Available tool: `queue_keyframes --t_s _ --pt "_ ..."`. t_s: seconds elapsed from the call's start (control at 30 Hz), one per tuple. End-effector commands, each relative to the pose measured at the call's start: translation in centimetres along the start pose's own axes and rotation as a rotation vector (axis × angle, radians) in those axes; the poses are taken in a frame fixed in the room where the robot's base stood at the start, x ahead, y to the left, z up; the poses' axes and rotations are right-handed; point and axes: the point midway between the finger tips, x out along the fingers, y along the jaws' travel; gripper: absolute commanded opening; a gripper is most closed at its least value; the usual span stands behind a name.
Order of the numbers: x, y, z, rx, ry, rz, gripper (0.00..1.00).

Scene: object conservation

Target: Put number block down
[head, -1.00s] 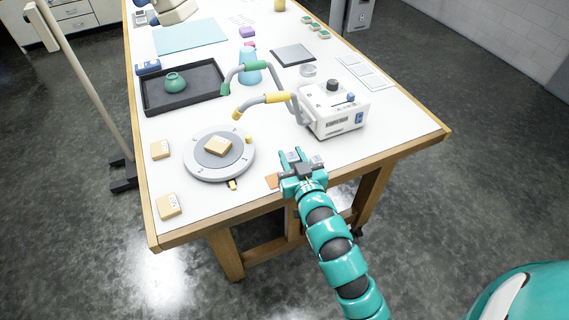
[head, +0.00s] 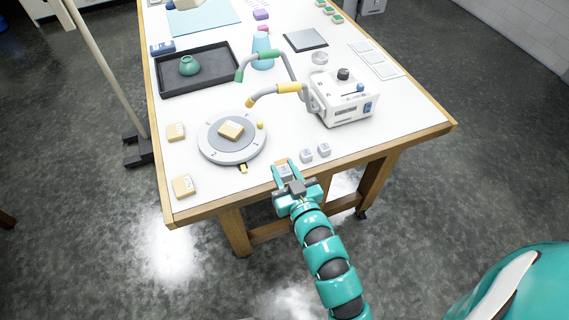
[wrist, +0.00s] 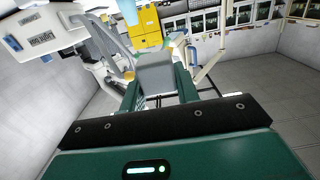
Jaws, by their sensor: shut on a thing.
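My gripper (head: 286,174) is at the front edge of the table, shut on a grey number block (head: 285,172). The held block shows as a plain grey shape (wrist: 155,73) between the fingers in the wrist view; its number is not readable. An orange square (head: 280,162) on the tabletop lies just beyond the held block and is partly covered by it in the head view. Two similar pale grey blocks, one nearer (head: 306,156) and one farther right (head: 324,149), stand on the table right of my gripper. I cannot tell whether the held block touches the table.
A round grey turntable (head: 213,150) bears a tan block (head: 231,131). Two more tan blocks (head: 176,131) (head: 183,186) lie to its left. A white device (head: 347,107) with bent grey handles stands behind the grey blocks. A black tray (head: 170,82) holds a green pot (head: 189,66).

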Motion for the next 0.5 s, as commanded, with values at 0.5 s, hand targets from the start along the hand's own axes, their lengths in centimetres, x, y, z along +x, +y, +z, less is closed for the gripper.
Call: queue_keyframes --t_s 0.5 --pt "6.7 2.7 3.2 -0.003 0.003 0.002 0.1"
